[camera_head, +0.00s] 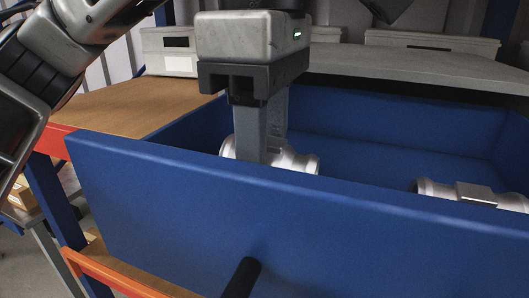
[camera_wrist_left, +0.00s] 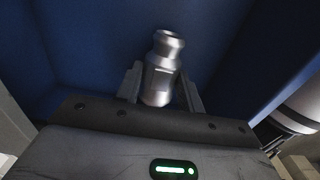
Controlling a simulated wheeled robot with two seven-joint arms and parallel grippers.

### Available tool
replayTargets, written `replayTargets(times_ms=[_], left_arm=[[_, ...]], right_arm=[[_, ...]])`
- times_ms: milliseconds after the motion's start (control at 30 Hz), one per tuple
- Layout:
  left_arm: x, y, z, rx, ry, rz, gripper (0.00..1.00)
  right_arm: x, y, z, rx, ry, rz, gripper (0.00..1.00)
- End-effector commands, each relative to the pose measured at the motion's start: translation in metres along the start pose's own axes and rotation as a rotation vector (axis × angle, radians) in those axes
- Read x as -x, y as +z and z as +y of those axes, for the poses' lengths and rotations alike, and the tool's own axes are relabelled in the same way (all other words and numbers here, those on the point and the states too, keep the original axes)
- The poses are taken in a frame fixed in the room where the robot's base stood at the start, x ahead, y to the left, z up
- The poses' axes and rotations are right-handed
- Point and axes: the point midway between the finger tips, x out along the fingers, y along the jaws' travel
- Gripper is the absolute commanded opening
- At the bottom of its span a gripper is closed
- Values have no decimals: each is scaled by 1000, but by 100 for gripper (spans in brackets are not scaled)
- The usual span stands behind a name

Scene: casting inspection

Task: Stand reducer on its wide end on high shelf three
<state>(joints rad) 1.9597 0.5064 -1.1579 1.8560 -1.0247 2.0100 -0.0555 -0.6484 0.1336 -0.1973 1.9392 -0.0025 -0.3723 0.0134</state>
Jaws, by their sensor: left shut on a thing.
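My left gripper (camera_head: 263,152) comes from above and points down into a blue bin (camera_head: 190,205). It is shut on a silver metal fitting, which I take to be the reducer (camera_head: 298,161). The front wall of the bin hides the lower part of the fitting. In the left wrist view the reducer (camera_wrist_left: 162,72) lies between both fingers, with a rimmed round end facing up the picture. I cannot tell whether it touches the bin floor. My right gripper is not in view. I cannot make out high shelf three.
A second silver casting (camera_head: 470,193) with a square boss lies in the bin at the right. A wooden top (camera_head: 130,105) is left of the bin. A dark handle (camera_head: 241,278) sticks out in front.

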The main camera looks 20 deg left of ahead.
Motion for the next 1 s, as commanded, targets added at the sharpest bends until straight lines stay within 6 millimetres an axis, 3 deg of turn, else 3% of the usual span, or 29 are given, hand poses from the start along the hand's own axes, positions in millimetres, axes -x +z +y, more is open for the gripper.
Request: replayTargets(times_ms=[100,367,500,700,1000], left_arm=[[23,0,0,3,8,-2,5],[83,51,-14,-1,8,0,5],[97,86,-24,-4,3,1,5],[112,120,-33,-1,3,-1,5],[120,136,-37,-1,1,-2,5]], right_arm=[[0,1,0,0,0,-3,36],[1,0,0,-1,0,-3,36],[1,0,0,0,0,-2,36],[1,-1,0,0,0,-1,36],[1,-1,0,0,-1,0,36]])
